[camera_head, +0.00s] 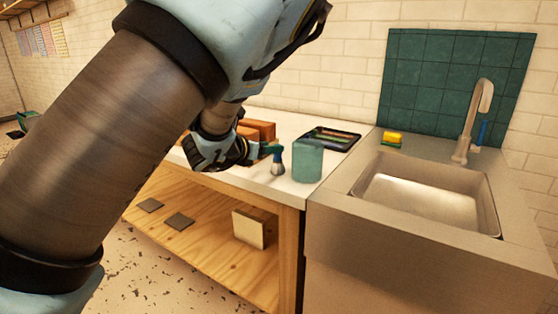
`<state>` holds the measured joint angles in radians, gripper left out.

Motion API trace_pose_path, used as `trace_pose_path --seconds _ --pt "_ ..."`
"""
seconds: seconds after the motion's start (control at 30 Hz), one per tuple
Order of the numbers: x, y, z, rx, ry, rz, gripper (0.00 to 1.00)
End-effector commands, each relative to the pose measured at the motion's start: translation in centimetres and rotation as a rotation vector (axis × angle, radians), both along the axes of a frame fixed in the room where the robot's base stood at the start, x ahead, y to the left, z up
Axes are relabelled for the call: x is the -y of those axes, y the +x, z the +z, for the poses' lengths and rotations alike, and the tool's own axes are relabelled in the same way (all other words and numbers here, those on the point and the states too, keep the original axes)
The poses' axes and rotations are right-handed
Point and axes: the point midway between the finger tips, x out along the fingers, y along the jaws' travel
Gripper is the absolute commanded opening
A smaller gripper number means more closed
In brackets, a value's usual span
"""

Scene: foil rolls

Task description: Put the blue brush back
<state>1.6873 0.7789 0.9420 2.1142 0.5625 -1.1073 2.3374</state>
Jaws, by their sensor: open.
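My gripper (262,151) is low over the front part of the white worktop, pointing right, and is open. A small blue-grey piece (278,165) with a narrow neck and a flared lower end shows right at its fingertips; it looks like the blue brush, but I cannot tell whether it touches the fingers. A teal cup (307,161) stands upright just right of it, near the worktop's right end. The inside of the cup is not visible. My arm hides much of the left side.
Brown blocks (259,130) lie behind my gripper. A dark tray (331,138) is at the back. A wooden shelf (205,235) is below.

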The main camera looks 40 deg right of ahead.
Motion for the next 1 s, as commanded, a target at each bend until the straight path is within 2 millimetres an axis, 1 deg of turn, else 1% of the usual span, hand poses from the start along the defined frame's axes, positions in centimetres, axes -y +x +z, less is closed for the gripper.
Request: trace_pose_path --seconds 0.1,0.37,0.6,0.7,0.8,1.0 --pt "1.6 0.5 -0.4 0.0 0.003 0.001 0.5" --pt "3.3 1.0 -1.1 -0.003 0.001 0.003 0.5" --pt "6.1 1.8 -2.5 -0.002 0.001 0.004 0.5" --pt "7.0 2.0 -2.8 -0.003 0.001 0.004 0.5" --pt "7.3 2.0 -3.0 -0.005 0.0 0.005 0.5" --pt "7.3 2.0 -3.1 -0.005 0.0 0.005 0.49"
